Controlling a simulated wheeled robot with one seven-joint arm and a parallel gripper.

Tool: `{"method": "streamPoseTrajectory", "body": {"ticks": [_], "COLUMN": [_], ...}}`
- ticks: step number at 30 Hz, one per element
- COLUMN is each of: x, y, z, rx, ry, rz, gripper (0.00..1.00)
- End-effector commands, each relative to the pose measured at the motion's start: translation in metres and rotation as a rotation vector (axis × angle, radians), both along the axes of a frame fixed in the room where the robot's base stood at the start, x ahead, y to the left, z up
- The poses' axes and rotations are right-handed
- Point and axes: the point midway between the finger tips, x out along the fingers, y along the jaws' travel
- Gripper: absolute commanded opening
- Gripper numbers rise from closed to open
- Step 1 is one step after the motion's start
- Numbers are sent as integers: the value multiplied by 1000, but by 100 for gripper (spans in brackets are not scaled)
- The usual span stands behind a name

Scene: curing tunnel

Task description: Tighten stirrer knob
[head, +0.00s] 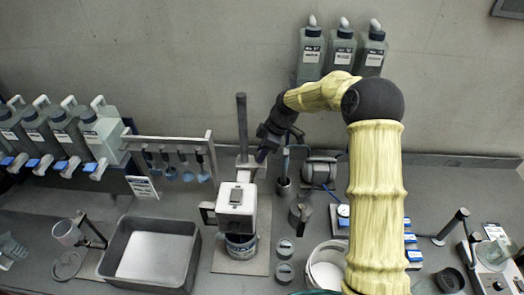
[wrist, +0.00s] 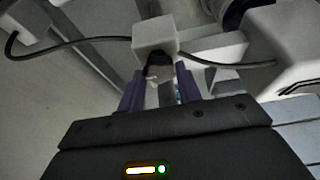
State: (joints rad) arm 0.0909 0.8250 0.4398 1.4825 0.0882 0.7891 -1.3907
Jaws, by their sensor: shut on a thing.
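The stirrer has a white motor head (head: 237,203) above a container (head: 240,245) and a dark upright post (head: 242,125) behind it. My gripper (head: 262,156) reaches in from the right, beside the post. In the wrist view, my gripper's purple fingers (wrist: 159,78) stand on either side of the black knob (wrist: 158,67) and are shut on it. The knob is just in front of a pale clamp block (wrist: 155,36). In the head view the knob is hidden by my gripper and arm. How tight the knob is cannot be seen.
A grey tray (head: 107,263) lies at front left. A rack of hanging tools (head: 175,152) and several jugs (head: 60,127) stand at left. Three bottles (head: 340,50) stand behind my arm. A white bucket (head: 320,267) is at front. A cable (wrist: 80,41) crosses beside the clamp block.

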Motion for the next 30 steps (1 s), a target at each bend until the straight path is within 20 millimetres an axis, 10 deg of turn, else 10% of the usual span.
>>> {"method": "streamPoseTrajectory", "body": {"ticks": [30], "x": [-5], "y": [3], "z": [-2], "rx": [0], "ry": [-5], "rz": [-644], "gripper": [12]}}
